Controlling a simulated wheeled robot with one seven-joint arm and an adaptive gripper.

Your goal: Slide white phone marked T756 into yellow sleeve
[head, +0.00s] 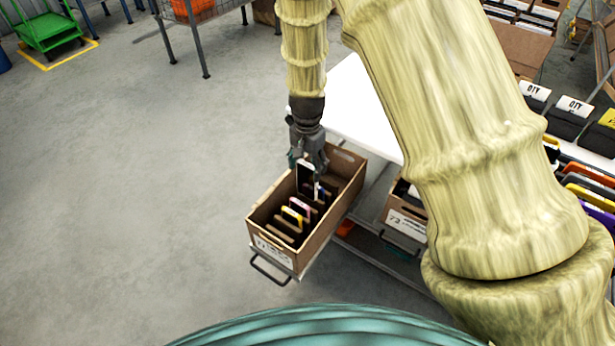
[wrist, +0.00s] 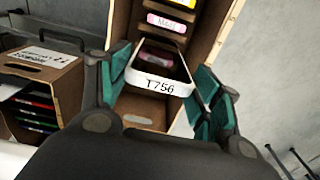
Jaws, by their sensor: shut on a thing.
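My gripper (head: 307,158) is shut on the white phone (head: 305,176) and holds it upright at the far part of a tilted brown carton. In the wrist view the phone's white edge, marked T756 (wrist: 160,85), sits between the green finger pads. Its lower end is hidden, so I cannot tell whether it is clear of the carton floor. A yellow-edged, sleeve-like item (head: 590,197) stands at the right among orange and purple ones, far from the gripper. It is partly cut off by the picture edge.
The tilted carton (head: 270,209) holds several phones in slots, one yellow-edged (head: 291,215) and one pink (wrist: 166,22). A second carton (head: 404,216) stands to its right. A white tabletop (head: 362,108) lies behind. My arm hides part of the right side.

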